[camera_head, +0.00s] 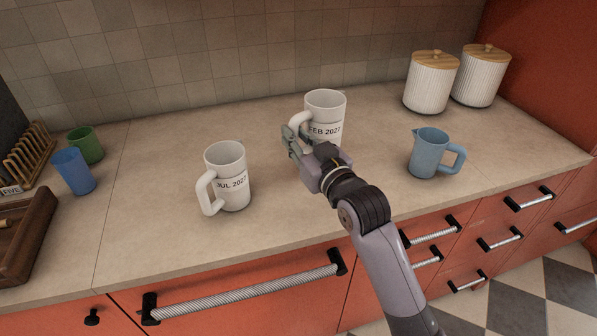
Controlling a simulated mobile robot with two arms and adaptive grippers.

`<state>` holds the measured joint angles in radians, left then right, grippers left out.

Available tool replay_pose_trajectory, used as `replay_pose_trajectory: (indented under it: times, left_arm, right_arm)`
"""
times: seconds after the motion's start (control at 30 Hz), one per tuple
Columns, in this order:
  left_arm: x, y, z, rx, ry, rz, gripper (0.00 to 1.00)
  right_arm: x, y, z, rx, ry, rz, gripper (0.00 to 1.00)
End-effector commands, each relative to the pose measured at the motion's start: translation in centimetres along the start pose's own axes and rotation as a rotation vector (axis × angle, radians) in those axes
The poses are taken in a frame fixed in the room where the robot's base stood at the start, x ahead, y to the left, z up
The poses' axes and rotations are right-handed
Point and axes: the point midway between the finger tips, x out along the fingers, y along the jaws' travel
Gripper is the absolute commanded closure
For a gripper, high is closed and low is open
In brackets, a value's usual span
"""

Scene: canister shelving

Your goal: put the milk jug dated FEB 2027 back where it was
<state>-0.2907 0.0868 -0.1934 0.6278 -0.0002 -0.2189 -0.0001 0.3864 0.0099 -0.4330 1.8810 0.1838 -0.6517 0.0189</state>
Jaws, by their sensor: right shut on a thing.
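The white milk jug marked FEB 2027 (326,107) is upright above or on the counter in the middle of the head view. My right gripper (292,137) is shut on it at its handle side, on the left. The gripper and wrist cover the jug's lower part, so I cannot tell whether its base touches the counter. A second white jug marked JUL 2027 (228,172) stands upright on the counter to the left, apart from my gripper, its handle facing left and forward. My left gripper is not in view.
A blue pitcher (428,155) stands to the right. Two ribbed white canisters with wooden lids (430,84) (478,78) stand at the back right. A blue cup (73,173), a green cup (86,146) and a wooden tray (33,240) are at the left. Counter (150,215) is bare between.

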Motion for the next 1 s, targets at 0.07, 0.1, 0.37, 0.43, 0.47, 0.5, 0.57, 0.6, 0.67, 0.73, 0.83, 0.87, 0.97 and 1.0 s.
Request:
replay_pose_trajectory:
  times: [0.07, 0.1, 0.37, 0.43, 0.47, 0.5, 0.57, 0.6, 0.67, 0.73, 0.83, 0.87, 0.97, 1.0]
  left_arm:
    - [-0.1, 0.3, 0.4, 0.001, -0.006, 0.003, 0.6]
    - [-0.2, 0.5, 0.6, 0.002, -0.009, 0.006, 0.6]
    - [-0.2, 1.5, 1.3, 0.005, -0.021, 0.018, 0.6]
    - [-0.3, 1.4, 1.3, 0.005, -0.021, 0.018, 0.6]
    - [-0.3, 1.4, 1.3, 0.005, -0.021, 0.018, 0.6]
    - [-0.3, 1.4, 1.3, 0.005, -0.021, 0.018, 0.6]
    - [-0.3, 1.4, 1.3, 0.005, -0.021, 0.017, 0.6]
    - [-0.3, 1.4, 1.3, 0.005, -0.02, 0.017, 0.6]
    - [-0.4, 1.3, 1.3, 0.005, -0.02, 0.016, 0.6]
    - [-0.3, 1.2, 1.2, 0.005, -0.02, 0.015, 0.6]
    - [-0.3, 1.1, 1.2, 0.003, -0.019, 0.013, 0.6]
    - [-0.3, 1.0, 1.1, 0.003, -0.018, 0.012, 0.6]
    - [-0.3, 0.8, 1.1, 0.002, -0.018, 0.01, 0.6]
    - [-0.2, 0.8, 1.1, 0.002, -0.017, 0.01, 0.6]
  right_arm:
    - [0.0, 0.0, 2.0, 0.001, -0.004, 0.0, 1.0]
    - [0.0, 0.0, 2.7, 0.001, -0.001, 0.0, 1.0]
    - [0.0, 0.0, 5.4, -0.001, 0.001, 0.0, 1.0]
    - [0.0, 0.0, 6.5, 0.0, -0.001, 0.0, 1.0]
    - [0.0, 0.0, 7.0, 0.0, -0.002, 0.0, 1.0]
    - [0.0, 0.0, 7.6, 0.001, -0.001, -0.001, 1.0]
    - [0.0, -0.1, 8.3, 0.001, 0.0, -0.001, 1.0]
    - [0.0, 0.0, 8.8, 0.001, 0.0, -0.001, 1.0]
    - [0.0, 0.0, 9.0, 0.0, 0.003, 0.0, 1.0]
    - [0.0, 0.0, 9.1, 0.0, 0.004, 0.0, 1.0]
    - [0.0, 0.0, 9.1, 0.0, 0.004, 0.0, 1.0]
    - [0.0, 0.0, 9.1, 0.0, 0.004, 0.0, 1.0]
    - [0.0, 0.0, 9.2, 0.0, 0.004, 0.0, 1.0]
    - [0.0, 0.0, 9.3, 0.0, 0.003, 0.0, 1.0]
